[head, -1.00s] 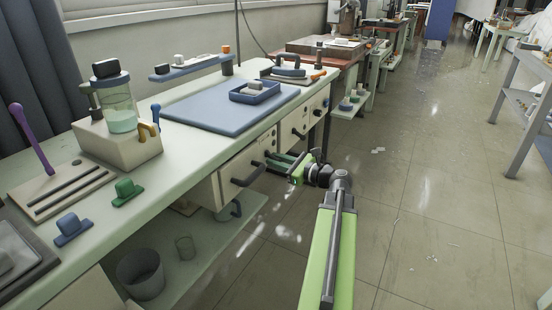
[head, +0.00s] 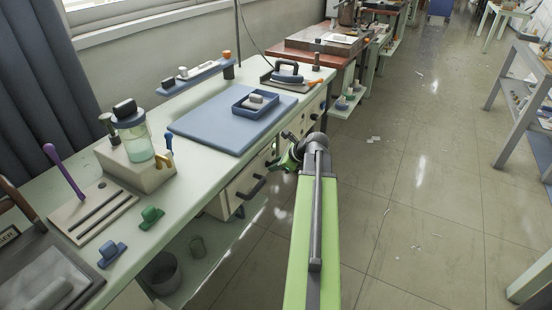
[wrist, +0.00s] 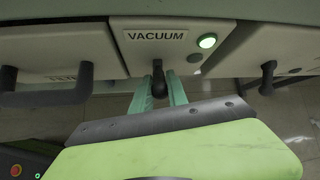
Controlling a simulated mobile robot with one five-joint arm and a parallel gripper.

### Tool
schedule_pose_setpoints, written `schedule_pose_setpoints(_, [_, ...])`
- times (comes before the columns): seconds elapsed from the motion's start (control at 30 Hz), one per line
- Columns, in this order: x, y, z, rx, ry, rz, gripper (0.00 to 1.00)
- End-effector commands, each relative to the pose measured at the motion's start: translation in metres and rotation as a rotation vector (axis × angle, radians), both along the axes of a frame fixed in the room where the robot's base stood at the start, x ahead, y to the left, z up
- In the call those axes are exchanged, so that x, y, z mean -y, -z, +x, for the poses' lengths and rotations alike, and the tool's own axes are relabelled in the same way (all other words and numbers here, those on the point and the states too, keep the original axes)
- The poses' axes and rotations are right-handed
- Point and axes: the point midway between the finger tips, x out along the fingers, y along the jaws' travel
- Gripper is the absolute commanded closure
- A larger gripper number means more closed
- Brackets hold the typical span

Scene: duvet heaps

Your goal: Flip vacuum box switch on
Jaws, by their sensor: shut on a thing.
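The vacuum box (wrist: 160,45) is a pale box under the bench edge, labelled VACUUM in the wrist view. Its round indicator (wrist: 207,42) at the right glows pale green. Its switch is a black lever (wrist: 158,80) hanging at the middle of the lower front, pointing down in the picture. My gripper (wrist: 157,92) is shut on the lever, with one pale green finger on each side. In the head view my gripper (head: 289,160) is at the bench front, and my arm hides most of the box there.
A drawer with a dark handle (wrist: 45,92) is left of the box, and another front with a dark knob (wrist: 267,75) is right. The bench top (head: 190,185) carries a blue mat (head: 215,130), a jar (head: 133,140) and small tools.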

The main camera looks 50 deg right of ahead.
Motion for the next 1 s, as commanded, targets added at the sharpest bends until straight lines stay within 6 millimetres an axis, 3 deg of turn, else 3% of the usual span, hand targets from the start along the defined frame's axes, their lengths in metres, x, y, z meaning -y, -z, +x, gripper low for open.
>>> schedule_pose_setpoints(0.7, [-0.0007, -0.0027, 0.001, -0.08, -0.002, -0.019, 1.0])
schedule_pose_setpoints(0.73, [-0.0007, -0.0027, 0.001, -0.08, -0.002, -0.019, 0.8])
schedule_pose_setpoints(0.8, [-0.0008, -0.0028, 0.001, -0.08, -0.002, -0.019, 0.7])
schedule_pose_setpoints(0.9, [-0.0005, -0.0029, 0.0009, -0.08, -0.001, -0.018, 0.59])
schedule_pose_setpoints(1.0, [-0.0004, -0.003, 0.0009, -0.079, -0.001, -0.019, 0.59])
